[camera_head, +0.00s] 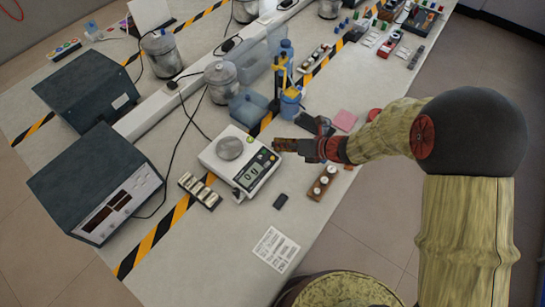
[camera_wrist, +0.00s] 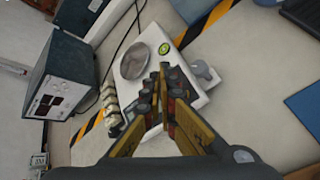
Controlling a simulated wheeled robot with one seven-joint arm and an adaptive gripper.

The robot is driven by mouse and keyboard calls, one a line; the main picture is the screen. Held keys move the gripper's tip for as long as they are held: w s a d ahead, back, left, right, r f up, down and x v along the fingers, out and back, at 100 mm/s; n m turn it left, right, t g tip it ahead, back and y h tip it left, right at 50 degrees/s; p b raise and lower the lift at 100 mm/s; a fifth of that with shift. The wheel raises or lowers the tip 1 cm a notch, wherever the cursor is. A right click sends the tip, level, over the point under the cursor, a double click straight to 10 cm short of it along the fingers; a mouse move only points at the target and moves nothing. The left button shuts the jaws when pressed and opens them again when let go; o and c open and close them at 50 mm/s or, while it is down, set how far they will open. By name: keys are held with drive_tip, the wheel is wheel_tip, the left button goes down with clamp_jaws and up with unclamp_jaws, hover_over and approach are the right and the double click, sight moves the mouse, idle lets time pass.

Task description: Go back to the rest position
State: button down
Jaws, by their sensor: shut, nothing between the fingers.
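My gripper (camera_head: 276,145) is at the end of my arm, which reaches in from the right in the head view. It is above the right side of the white scale (camera_head: 212,155), near its display. In the wrist view my gripper (camera_wrist: 162,72) has its fingertips together and nothing between them. The scale (camera_wrist: 186,60) lies beyond the fingers there, its round metal pan (camera_wrist: 139,62) bare. The head view also shows the empty pan (camera_head: 230,148). The fingers hide part of the scale in the wrist view.
Two dark instrument boxes, the near one (camera_head: 95,180), stand left. A weight rack (camera_head: 200,190) and a wooden block with white-topped pieces (camera_head: 322,182) flank the scale. A black item (camera_head: 281,201) and paper (camera_head: 274,249) lie in front. Blue bottles (camera_head: 291,101) stand behind. The near-left bench is clear.

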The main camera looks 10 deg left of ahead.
idle(0.6)
drive_tip(key=s+d+r+n+g+h, duration=0.2)
drive_tip(key=s+d+n+g, duration=0.1)
drive_tip(key=s+n, duration=0.5)
drive_tip(key=s+d+r+n+g+h, duration=0.15)
drive_tip(key=s+d+n, duration=0.25)
drive_tip(key=s+n, duration=0.45)
drive_tip(key=s+d+r+n+t+h, duration=0.2)
drive_tip(key=d+r+n+t+h, duration=0.1)
drive_tip(key=d+r+n, duration=0.4)
drive_tip(key=s+d+r+n+t+h, duration=0.3)
drive_tip(key=d+r+n, duration=0.3)
drive_tip(key=d+r, duration=0.8)
drive_tip(key=shift+s+d+r+n+h, duration=0.3)
drive_tip(key=shift+d+h, duration=0.35)
drive_tip(key=shift+d, duration=0.55)
